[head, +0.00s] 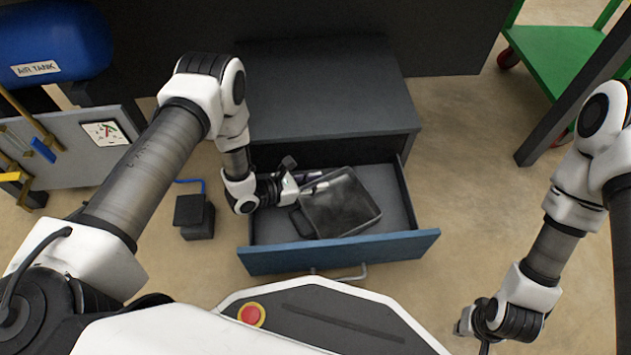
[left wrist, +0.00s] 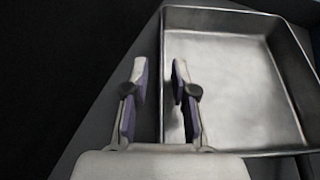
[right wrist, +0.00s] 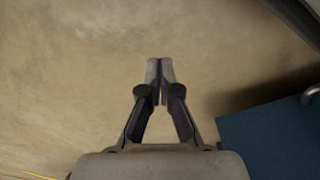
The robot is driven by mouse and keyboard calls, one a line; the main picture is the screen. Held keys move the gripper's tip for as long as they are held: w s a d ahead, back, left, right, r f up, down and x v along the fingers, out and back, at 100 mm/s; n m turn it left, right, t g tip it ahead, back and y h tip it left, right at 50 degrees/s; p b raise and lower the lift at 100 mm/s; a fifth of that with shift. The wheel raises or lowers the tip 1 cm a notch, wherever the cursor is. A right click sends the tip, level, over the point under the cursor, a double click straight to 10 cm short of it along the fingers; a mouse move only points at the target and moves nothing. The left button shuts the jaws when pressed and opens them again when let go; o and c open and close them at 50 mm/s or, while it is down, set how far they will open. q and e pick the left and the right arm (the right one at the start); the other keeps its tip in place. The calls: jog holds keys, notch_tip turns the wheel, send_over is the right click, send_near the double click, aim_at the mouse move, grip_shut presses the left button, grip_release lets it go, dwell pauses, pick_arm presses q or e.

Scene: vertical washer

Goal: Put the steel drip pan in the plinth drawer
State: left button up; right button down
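The steel drip pan (head: 345,207), a shallow grey metal tray, lies turned at an angle inside the open plinth drawer (head: 340,248), which has a blue front. In the left wrist view the pan (left wrist: 235,85) shows its bare inside. My left gripper (head: 312,184) is at the pan's left side. In the left wrist view its open fingers (left wrist: 160,75) stand on either side of the pan's side wall, with gaps visible. My right gripper (head: 468,325) is away to the right of the drawer, empty, its fingertips (right wrist: 160,65) together.
The dark plinth (head: 320,90) stands behind the drawer. A small black box (head: 194,215) is on the floor to its left. A blue air tank (head: 50,45) and a grey panel (head: 85,150) are at left; a green cart (head: 560,60) is at the back right. Floor right of the drawer is clear.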

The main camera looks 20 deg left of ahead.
pick_arm(q)
jog(key=shift+a+r+p, duration=0.1)
jog(key=shift+r+p, duration=0.15)
jog(key=shift+p, duration=0.05)
jog(key=p+v, duration=0.6)
jog(key=v, duration=0.5)
jog(key=shift+s+a, duration=0.25)
jog(key=shift+s, duration=0.05)
